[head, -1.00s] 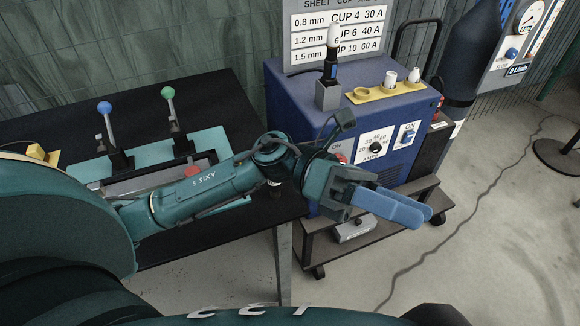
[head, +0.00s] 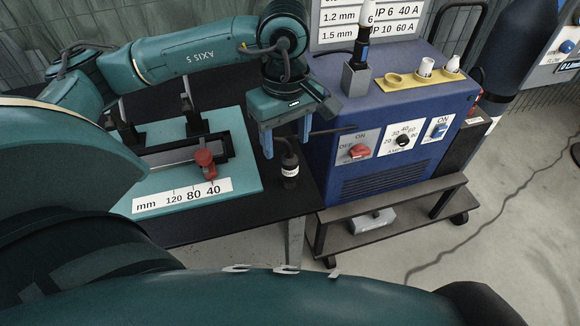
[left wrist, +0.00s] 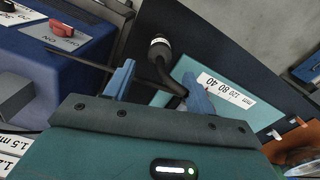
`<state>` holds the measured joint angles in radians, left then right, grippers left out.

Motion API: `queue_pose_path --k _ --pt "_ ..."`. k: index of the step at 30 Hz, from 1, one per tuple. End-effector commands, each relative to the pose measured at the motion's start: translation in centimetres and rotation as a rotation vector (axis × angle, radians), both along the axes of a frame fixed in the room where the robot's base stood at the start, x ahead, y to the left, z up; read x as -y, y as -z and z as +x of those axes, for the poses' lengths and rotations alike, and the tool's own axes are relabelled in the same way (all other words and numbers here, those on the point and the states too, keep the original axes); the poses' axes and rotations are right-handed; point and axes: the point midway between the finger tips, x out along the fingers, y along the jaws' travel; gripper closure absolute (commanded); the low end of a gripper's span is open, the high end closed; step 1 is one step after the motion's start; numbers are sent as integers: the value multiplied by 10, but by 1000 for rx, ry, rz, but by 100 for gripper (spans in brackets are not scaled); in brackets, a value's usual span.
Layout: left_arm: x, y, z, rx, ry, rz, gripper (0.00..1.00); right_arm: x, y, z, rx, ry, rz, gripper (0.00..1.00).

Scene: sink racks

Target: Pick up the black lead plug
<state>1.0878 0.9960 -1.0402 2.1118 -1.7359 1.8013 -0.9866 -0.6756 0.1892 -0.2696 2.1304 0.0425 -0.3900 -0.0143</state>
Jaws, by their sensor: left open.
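The black lead plug (head: 289,171), with a white label band, stands at the right edge of the black bench top (head: 188,229). It also shows in the left wrist view (left wrist: 160,50), beyond the fingers, with a black lead running from it. My left gripper (head: 286,139) points down with its two blue fingers apart, just above and behind the plug. In the left wrist view the open fingers (left wrist: 158,90) have the lead passing between them, and the plug's body is apart from them. My right gripper is not in view.
A blue welder (head: 335,180) with red and blue switches stands on a cart (head: 385,228) close to the right. A teal clamp jig (head: 245,168) with a millimetre scale lies to the left. A yellow cup holder (head: 399,84) is on the welder.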

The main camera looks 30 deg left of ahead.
Motion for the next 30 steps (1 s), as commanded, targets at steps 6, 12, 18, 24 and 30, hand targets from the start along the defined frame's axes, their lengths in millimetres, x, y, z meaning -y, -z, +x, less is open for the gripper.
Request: queue_pose_path --k 6,12,18,24,30 --pt "1 18 0 -1 -1 -2 45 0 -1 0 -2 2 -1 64" --pt "7 42 -3 -4 1 -2 45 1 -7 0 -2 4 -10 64" --pt "8 67 -2 -2 -1 -2 45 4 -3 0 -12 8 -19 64" --pt "8 69 -2 1 0 -3 45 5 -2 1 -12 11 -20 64" --pt "8 69 -2 1 0 -3 56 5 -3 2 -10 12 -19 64"
